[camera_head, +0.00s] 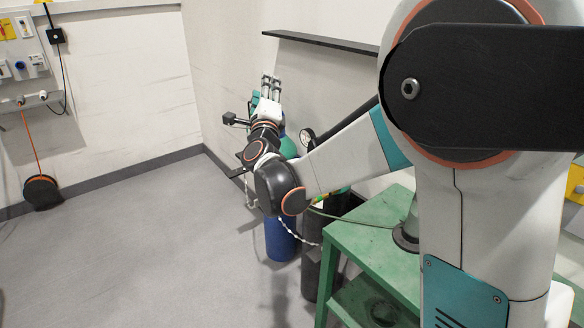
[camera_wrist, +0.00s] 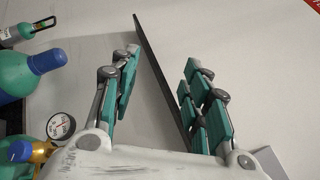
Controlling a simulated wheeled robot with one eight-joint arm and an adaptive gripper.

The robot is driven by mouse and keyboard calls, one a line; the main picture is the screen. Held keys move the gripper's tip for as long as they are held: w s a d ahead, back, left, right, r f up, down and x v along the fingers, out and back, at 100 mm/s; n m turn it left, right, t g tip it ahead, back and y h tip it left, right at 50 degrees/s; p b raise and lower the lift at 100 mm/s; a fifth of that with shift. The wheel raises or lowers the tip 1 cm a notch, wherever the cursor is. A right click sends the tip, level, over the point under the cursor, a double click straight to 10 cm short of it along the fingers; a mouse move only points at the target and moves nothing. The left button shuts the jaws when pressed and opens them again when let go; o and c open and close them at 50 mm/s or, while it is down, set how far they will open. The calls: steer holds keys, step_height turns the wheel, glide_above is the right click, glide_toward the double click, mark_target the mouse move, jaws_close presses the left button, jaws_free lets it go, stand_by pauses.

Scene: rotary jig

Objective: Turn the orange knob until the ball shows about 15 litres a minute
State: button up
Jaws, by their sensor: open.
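My gripper (camera_head: 270,84) is raised near the back wall in the head view, its fingers pointing up. In the wrist view my gripper (camera_wrist: 157,88) is open, with nothing between its fingers. A round white-faced gauge (camera_wrist: 61,126) is at the lower left of the wrist view, beside a brass fitting (camera_wrist: 42,152). The gauge also shows in the head view (camera_head: 307,137), behind my arm. I cannot make out the orange knob, the ball or a flow scale in either view.
A dark shelf (camera_head: 320,42) juts from the wall by my gripper. A green bottle with a blue cap (camera_wrist: 47,60) is at left in the wrist view.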

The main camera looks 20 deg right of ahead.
steer(key=w+d+f+m+g+h, duration=0.1)
steer(key=d+f+m+g+h, duration=0.15)
steer(key=f+m+h, duration=0.4)
steer(key=w+d+f+m+g+h, duration=0.1)
steer(key=d+f+m+g+h, duration=0.15)
steer(key=f+m, duration=0.6)
steer(key=s+f+m+g+h, duration=0.1)
steer(key=s+f+m+g, duration=0.2)
steer(key=f, duration=0.4)
steer(key=s+d+f+m+g+h, duration=0.1)
steer(key=f+m+g, duration=0.25)
steer(key=f, duration=0.35)
steer(key=s+f+m+g+h, duration=0.1)
steer(key=s+f+m+g, duration=0.15)
steer(key=f+m, duration=0.3)
steer(key=shift+n, duration=0.4)
steer(key=b+x, duration=0.1)
steer(key=x, duration=0.3)
steer(key=b+x, duration=0.1)
steer(key=x, duration=0.4)
steer(key=b+x, duration=0.1)
steer(key=x, duration=0.4)
steer(key=shift+w+d+f, duration=0.1)
steer(key=shift+w+f, duration=0.1)
steer(key=shift+f, duration=0.1)
jaws_close()
